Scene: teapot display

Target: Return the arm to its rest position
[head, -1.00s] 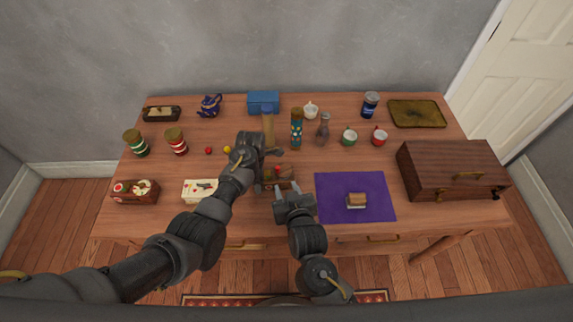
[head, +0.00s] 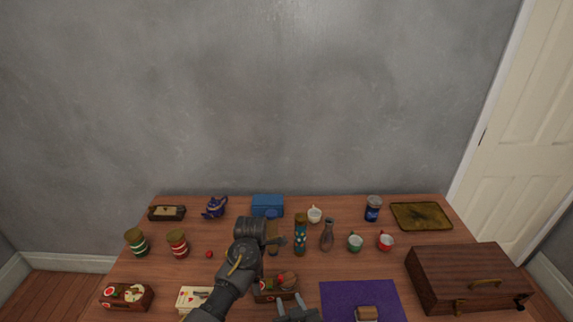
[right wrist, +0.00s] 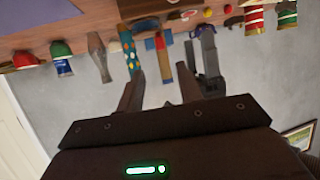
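My right gripper (head: 290,301) is low in the head view, in front of a small wooden box (head: 276,291). In the right wrist view its two fingers (right wrist: 158,98) stand apart with nothing held between them. My left gripper (head: 279,241) is farther back, beside a tan and blue cylinder (head: 273,246) and left of a patterned cylinder (head: 300,238). It also shows in the right wrist view (right wrist: 194,46). Its fingers are partly hidden and dark, so I cannot tell whether they are open.
The wooden table (head: 235,217) holds a blue teapot (head: 215,208), blue box (head: 267,206), striped jars (head: 178,244), cups (head: 385,241), a vase (head: 327,236) and a large wooden case (head: 468,280). A purple mat (head: 342,295) lies right of my right gripper.

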